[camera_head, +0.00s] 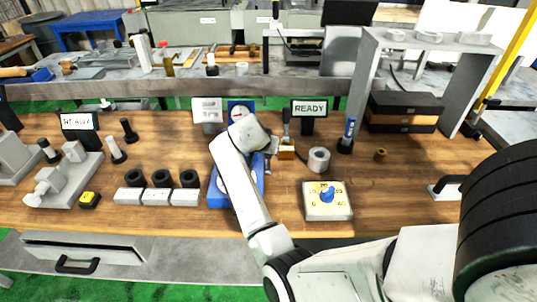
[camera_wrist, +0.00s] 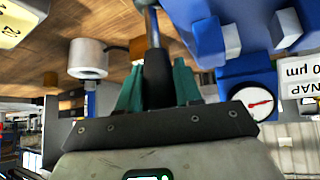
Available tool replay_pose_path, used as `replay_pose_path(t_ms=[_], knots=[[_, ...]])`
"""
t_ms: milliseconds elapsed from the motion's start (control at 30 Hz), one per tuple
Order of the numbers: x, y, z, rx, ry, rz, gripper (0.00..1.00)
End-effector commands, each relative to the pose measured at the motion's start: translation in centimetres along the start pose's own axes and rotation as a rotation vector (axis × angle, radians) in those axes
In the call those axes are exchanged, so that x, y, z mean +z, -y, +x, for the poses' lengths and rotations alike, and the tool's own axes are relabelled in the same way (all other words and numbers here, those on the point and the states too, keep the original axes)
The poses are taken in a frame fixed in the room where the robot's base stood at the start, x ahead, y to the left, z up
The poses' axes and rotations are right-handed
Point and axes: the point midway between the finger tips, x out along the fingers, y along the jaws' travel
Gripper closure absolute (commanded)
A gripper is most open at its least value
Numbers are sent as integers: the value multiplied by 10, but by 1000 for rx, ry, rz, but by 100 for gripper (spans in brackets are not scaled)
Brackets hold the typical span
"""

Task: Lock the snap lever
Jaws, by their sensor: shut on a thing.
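The snap lever's dark grip (camera_wrist: 157,78) sits between the green fingers of my gripper (camera_wrist: 157,88) in the wrist view, which is tilted over. My gripper is shut on it. A metal rod (camera_wrist: 151,25) runs from the grip beside the blue gauge body (camera_wrist: 205,42). The gauge's dial (camera_wrist: 259,102) and a partly cut-off label (camera_wrist: 298,90) reading "NAP" and "0 µm" show to the right. In the head view the blue gauge base (camera_head: 219,195) stands mid-table, with its dial (camera_head: 239,111) behind. My arm covers much of it and hides the lever there.
A white ring (camera_head: 319,159), a yellow-scaled dial box (camera_head: 327,200) and a READY display (camera_head: 309,109) stand to the right of the gauge. Grey blocks (camera_head: 157,197) with black rings are to its left. Bare wood (camera_head: 390,185) lies at the right.

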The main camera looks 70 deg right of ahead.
Motion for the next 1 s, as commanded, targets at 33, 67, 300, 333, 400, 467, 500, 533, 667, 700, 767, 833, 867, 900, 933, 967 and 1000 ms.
replay_pose_path(t_ms=[33, 67, 300, 333, 400, 467, 500, 533, 667, 700, 767, 833, 867, 900, 933, 967, 1000], knots=[[8, -1, 3, -10, -48, 6, 100], [9, -1, 1, -17, -74, 12, 100], [21, -6, -8, -56, -245, 53, 100], [23, -6, -8, -61, -264, 59, 100], [26, -8, -10, -69, -305, 69, 100], [29, -8, -12, -78, -339, 77, 100], [30, -8, -13, -84, -360, 83, 100], [32, -9, -14, -87, -375, 86, 100], [36, -11, -16, -98, -434, 101, 100], [37, -11, -17, -103, -450, 104, 100], [38, -12, -18, -107, -472, 111, 100], [40, -12, -19, -112, -492, 116, 100], [40, -13, -20, -114, -500, 118, 100], [41, -13, -21, -116, -511, 120, 100], [41, -13, -21, -117, -517, 121, 100], [41, -14, -22, -118, -523, 122, 100], [42, -14, -22, -120, -530, 123, 100]])
